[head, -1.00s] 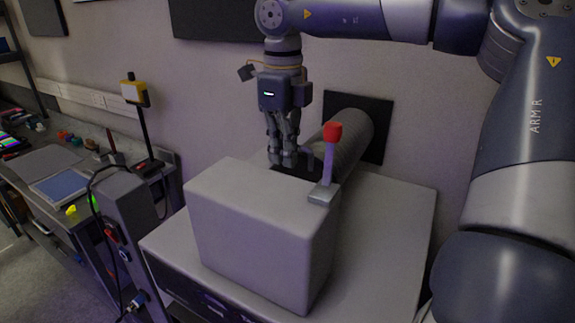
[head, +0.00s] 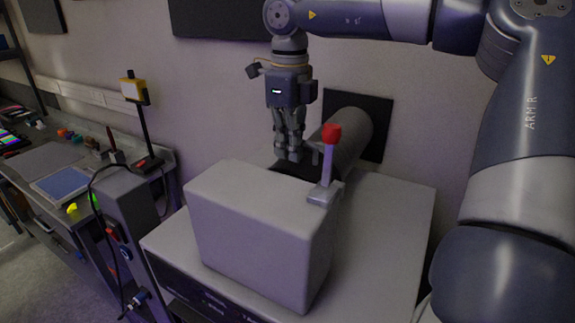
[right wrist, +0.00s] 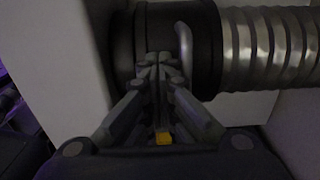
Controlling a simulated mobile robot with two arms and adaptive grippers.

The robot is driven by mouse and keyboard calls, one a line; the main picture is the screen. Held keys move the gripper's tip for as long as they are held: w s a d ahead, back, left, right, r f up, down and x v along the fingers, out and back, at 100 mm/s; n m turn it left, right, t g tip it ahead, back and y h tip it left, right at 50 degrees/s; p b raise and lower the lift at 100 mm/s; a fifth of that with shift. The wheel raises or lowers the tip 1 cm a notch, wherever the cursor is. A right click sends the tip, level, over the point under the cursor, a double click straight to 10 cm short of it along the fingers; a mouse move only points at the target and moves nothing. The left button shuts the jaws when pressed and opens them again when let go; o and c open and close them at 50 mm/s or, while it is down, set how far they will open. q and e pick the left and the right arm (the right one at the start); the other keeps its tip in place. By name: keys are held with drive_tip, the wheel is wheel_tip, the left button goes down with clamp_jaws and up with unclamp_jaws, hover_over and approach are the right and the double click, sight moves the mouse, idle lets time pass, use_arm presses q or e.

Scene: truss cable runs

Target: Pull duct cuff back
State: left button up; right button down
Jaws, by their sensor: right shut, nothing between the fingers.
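A grey ribbed duct (head: 350,137) runs from a black wall panel to behind a grey box. It looks silvery in the right wrist view (right wrist: 265,48). The black duct cuff (right wrist: 206,38) is around its end and carries a curved grey handle (right wrist: 186,48). In the head view the cuff is mostly hidden behind the box and my fingers. My right gripper (head: 290,156) points down just above the cuff. Its fingertips, seen in the right wrist view (right wrist: 161,65), are together and empty, left of the handle. Whether they touch the cuff is unclear. My left gripper is out of view.
The grey box (head: 262,235) stands on a light cabinet top (head: 385,225). A red-knobbed lever (head: 329,160) rises from its right rear corner, close to my right gripper. A cluttered workbench with a yellow-headed lamp (head: 133,90) is on the left. The cabinet top's right side is clear.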

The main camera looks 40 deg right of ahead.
drive_tip(key=shift+s+a+r+p, duration=0.1)
drive_tip(key=shift+a+r+p, duration=0.1)
drive_tip(key=shift+r+p, duration=0.85)
drive_tip(key=shift+a+r+p, duration=0.15)
drive_tip(key=shift+r+p, duration=0.55)
drive_tip(key=shift+r, duration=0.55)
drive_tip(key=r, duration=0.4)
drive_tip(key=shift+s+a+r, duration=0.1)
drive_tip(key=shift+a+r, duration=0.05)
drive_tip(key=shift+a, duration=0.25)
